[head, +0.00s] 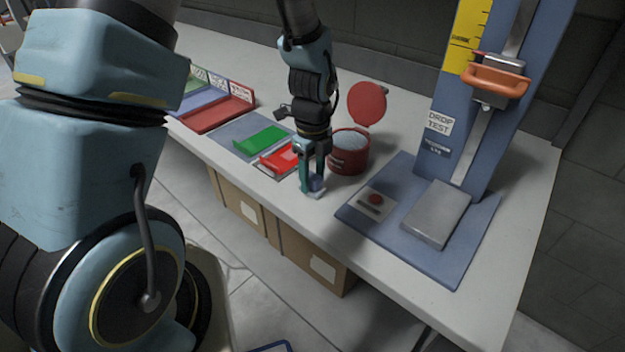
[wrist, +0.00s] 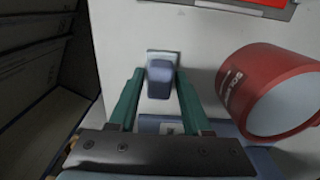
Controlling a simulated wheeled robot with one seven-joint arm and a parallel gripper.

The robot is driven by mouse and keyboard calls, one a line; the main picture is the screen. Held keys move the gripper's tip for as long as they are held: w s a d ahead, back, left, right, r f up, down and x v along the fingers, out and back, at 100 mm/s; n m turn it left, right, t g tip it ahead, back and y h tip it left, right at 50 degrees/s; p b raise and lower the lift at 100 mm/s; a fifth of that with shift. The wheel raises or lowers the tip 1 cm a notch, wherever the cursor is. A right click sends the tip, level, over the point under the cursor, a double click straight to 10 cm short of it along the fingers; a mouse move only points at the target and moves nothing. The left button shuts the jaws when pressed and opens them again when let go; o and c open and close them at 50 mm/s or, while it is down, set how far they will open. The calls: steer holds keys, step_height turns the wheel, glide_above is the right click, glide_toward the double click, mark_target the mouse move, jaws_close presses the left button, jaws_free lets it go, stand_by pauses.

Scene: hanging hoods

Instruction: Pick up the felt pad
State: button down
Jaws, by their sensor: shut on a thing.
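My gripper (head: 311,183) points down over the front edge of the white table, left of the red tub. Its teal fingers are closed on a small blue-grey block with a pale base (head: 316,185), which I take to be the felt pad. In the wrist view the felt pad (wrist: 160,82) sits between the fingertips (wrist: 160,73), and its pale base shows at its far end. The pad is low at the tabletop; I cannot tell whether it touches it. The fingers partly hide it in the head view.
The open red tub (head: 349,160), its lid raised, stands close right of my gripper. Green (head: 260,138) and red (head: 278,157) trays lie to the left. A blue drop-test stand (head: 462,150) with a grey block (head: 436,213) is at the right. Cardboard boxes (head: 308,258) are below.

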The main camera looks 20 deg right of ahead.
mark_target(312, 176)
step_height(312, 176, up, 10)
steer(key=shift+f+b, duration=0.1)
steer(key=shift+b, duration=0.8)
